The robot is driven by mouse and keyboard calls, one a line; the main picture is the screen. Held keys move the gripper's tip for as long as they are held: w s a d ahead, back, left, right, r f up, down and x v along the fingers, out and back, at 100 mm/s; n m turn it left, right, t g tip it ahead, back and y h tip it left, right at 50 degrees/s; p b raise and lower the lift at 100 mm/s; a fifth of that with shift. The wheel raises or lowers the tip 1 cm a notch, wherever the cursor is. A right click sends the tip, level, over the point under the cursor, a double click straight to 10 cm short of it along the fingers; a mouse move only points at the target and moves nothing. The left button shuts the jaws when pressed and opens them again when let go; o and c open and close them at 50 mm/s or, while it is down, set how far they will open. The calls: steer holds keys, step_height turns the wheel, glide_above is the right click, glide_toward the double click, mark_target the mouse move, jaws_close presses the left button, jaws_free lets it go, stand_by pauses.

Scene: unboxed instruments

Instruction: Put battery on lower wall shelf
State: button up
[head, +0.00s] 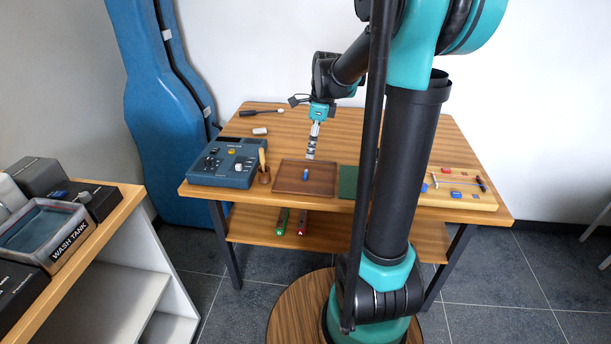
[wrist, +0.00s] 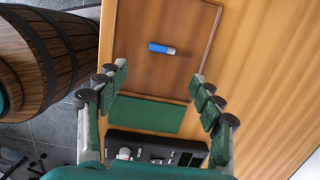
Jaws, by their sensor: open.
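The battery, a small blue cylinder with a pale end, lies in a shallow brown tray (head: 290,186) on the wooden table. It shows in the head view (head: 305,174) and in the wrist view (wrist: 162,48). My gripper (head: 311,150) hangs above the table over the back of the tray, pointing down. In the wrist view my gripper (wrist: 160,84) has its green-padded fingers wide apart with nothing between them, and the battery lies beyond the fingertips. I cannot make out a wall shelf in either view.
A green mat (wrist: 145,115) separates the tray from a dark knobbed device (wrist: 155,148). Green and red items lie on the table's under-shelf (head: 257,228). A wash tank (head: 50,235) stands left.

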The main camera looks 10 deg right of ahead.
glide_above(306, 173)
steer(key=d, duration=0.1)
steer(key=f, duration=0.5)
steer(key=shift+s+f, duration=0.1)
steer(key=shift+s, duration=0.25)
steer(key=shift+w+a+f, duration=0.1)
steer(key=shift+a+f, duration=0.05)
steer(key=shift+f, duration=0.7)
steer(key=shift+w+a+f, duration=0.1)
steer(key=shift+w+f, duration=0.05)
steer(key=shift+f, duration=0.7)
steer(key=shift+w+a+f, duration=0.1)
steer(key=shift+a+f, duration=0.05)
steer(key=shift+f, duration=0.7)
steer(key=shift+c, duration=0.4)
steer(key=c, duration=1)
steer(key=shift+o, duration=0.2)
steer(key=shift+r, duration=0.15)
